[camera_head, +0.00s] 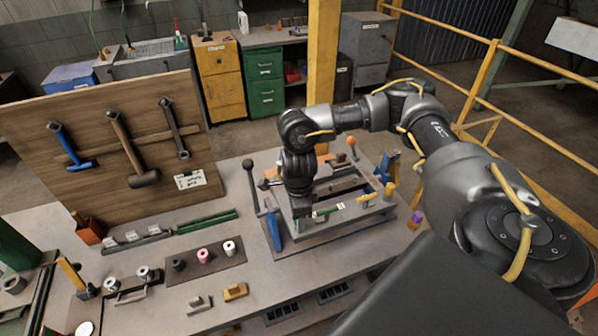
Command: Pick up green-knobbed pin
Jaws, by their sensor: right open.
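My right arm comes in from the right, and its gripper (301,207) points down at the near left part of a grey metal frame fixture (345,222) on the workbench. The right gripper is open; its fingers are small and partly hidden by the wrist and frame. A small green piece (325,211) shows on the frame's near bar, just right of the fingers. I cannot tell whether it is the green knob of the pin, and no pin shaft is clear. My left gripper is not in view.
A purple-topped part (417,217) is at right. A mat (230,254) holds several small spools. A tool board (110,140) stands back left.

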